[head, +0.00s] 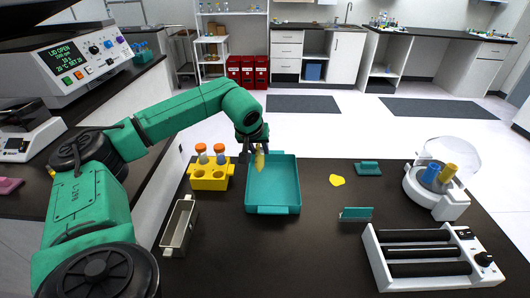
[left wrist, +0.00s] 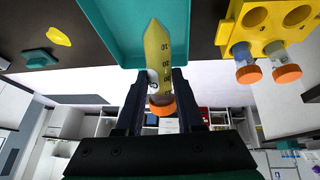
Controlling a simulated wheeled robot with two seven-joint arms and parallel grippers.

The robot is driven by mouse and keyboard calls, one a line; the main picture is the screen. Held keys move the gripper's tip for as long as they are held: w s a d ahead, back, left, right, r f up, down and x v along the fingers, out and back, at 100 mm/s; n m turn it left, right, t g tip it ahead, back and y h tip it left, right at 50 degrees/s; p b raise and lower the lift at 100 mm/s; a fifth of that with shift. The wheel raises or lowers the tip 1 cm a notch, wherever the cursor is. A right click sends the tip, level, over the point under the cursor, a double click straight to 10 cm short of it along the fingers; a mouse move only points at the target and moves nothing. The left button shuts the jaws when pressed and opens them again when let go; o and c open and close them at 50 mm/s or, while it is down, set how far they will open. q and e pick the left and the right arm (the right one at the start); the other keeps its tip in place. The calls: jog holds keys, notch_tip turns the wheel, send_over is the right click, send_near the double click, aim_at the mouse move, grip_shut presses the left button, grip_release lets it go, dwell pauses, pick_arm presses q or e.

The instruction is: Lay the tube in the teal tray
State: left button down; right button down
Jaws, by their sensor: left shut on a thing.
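The tube (left wrist: 158,58) is yellow and conical with an orange cap, and printed marks show on its side. My left gripper (head: 254,148) is shut on it near the cap, as the left wrist view (left wrist: 158,92) shows. In the head view the tube (head: 260,160) hangs over the far left part of the teal tray (head: 273,197). The tray is empty and sits on the dark table; its edge also shows in the left wrist view (left wrist: 112,30). I cannot tell whether the tube touches the tray. My right gripper is not in view.
A yellow rack (head: 209,179) with two orange-capped tubes stands left of the tray. A narrow grey tray (head: 179,226) lies at front left. A yellow blob (head: 337,180), teal pieces (head: 368,168), a centrifuge (head: 436,189) and a white roller device (head: 424,256) stand to the right.

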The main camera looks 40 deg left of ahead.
pick_arm(q)
jog(key=b, duration=0.6)
send_over(260, 187)
notch_tip(260, 187, down, 9)
jog(key=shift+r, duration=0.2)
jog(key=shift+w+f, duration=0.1)
jog(key=shift+f, duration=0.1)
jog(key=shift+c, duration=2.2)
grip_release()
jog(key=shift+r, duration=0.3)
jog(key=v, duration=1.4)
